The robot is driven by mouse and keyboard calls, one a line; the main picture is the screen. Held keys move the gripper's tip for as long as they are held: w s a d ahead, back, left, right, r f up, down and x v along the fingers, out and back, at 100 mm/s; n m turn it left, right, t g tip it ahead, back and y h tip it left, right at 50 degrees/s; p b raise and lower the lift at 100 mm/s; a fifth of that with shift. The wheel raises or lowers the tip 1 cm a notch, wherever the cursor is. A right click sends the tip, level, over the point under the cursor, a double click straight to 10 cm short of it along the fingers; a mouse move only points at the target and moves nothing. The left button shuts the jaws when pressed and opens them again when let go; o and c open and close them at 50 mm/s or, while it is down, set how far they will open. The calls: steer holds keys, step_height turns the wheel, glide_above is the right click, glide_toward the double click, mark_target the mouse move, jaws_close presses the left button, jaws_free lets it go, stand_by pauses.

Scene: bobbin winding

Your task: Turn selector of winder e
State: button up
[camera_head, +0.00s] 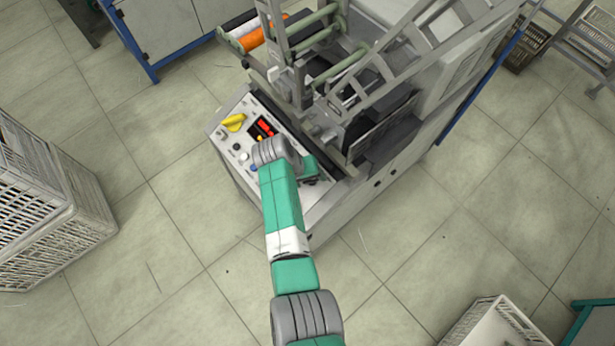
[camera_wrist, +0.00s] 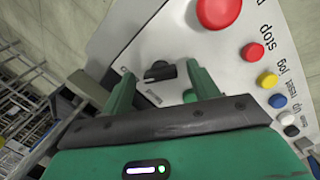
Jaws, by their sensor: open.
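The winder (camera_head: 400,110) stands at the upper middle of the head view, with a sloped control panel (camera_head: 223,148); no letter e is legible on it. In the wrist view a small black selector knob (camera_wrist: 158,71) sits on the light panel. My gripper (camera_wrist: 159,74) is open, with one green finger on either side of the knob. A gap shows between the knob and each finger. I cannot tell how deep the fingertips reach. In the head view my arm covers part of the panel and the knob is hidden.
A red button (camera_wrist: 218,12) and yellow (camera_wrist: 267,80), blue (camera_wrist: 277,101) and white (camera_wrist: 287,117) buttons lie right of the knob. A yellow handle (camera_head: 233,122) and red display (camera_head: 263,128) are also on the panel. White crates (camera_head: 40,205) stand left; floor between is clear.

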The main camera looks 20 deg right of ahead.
steer(key=p+v, duration=0.3)
steer(key=v, duration=0.5)
